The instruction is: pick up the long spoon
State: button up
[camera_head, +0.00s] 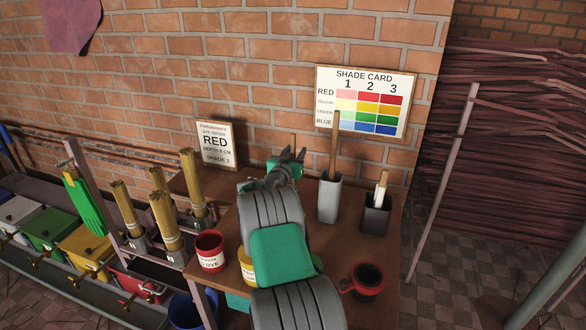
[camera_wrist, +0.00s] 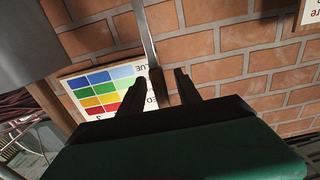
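My gripper (camera_head: 287,160) is over the back of the table, its two fingers apart. In the wrist view its dark fingers (camera_wrist: 171,86) are also apart. A thin upright handle, likely the long spoon (camera_wrist: 148,42), runs down from the top edge to the gap between the fingers, grey above and brownish near the fingers. In the head view a thin brown tip (camera_head: 294,140) shows just behind the fingers; my arm hides what is below it. No spoon bowl shows, and I cannot tell whether the handle touches a finger.
A tall grey holder (camera_head: 329,200) with a flat wooden stick stands right of my gripper. A dark holder (camera_head: 376,216) is further right. The brick wall with the shade card (camera_head: 362,101) is close behind.

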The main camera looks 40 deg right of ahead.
jog(key=shift+w+d+f, duration=0.1)
jog(key=shift+w+d, duration=0.15)
jog(key=shift+d, duration=0.2)
jog(key=shift+c, duration=0.3)
grip_shut()
